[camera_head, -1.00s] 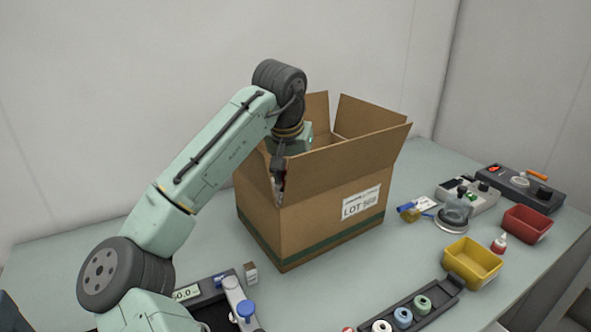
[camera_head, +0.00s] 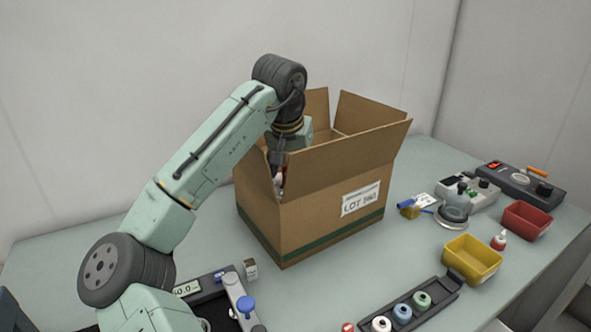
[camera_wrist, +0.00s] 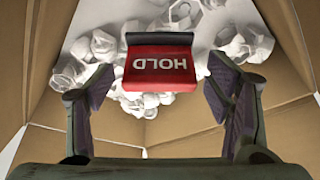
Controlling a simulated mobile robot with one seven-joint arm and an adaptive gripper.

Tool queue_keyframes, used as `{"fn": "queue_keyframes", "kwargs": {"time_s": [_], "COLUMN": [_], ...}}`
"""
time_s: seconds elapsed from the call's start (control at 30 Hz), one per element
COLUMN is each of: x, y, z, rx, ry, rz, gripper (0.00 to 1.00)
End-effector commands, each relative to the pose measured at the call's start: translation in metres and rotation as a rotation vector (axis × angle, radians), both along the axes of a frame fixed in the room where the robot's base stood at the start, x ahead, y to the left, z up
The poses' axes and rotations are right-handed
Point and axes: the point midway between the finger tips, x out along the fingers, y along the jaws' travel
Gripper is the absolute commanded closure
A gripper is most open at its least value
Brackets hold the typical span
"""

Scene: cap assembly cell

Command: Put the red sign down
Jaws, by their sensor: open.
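The red sign (camera_wrist: 160,70), with a dark top edge and the word HOLD upside down, is between the spread fingers of my gripper (camera_wrist: 160,88) in the wrist view. Gaps show between the sign and both fingers.
The box flaps stand up and outward close around my gripper. A yellow bin (camera_head: 472,262), a red bin (camera_head: 527,222) and a dark tray with spools (camera_head: 422,300) are to the right. Bare table (camera_head: 60,265) shows at left.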

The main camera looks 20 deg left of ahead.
Motion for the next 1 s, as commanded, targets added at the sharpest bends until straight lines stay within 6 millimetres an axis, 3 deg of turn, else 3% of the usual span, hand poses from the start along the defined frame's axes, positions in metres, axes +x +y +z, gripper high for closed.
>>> {"fn": "queue_keyframes", "kwargs": {"time_s": [0.53, 0.7, 1.0], "x": [-0.039, -0.044, -0.045], "y": [0.0, 0.0, -0.001], "z": [0.095, 0.108, 0.11], "rx": [0.002, 0.001, -0.001], "ry": [-0.002, -0.002, -0.001], "rz": [0.002, 0.0, -0.001], "gripper": [0.27, 0.27, 0.27]}}
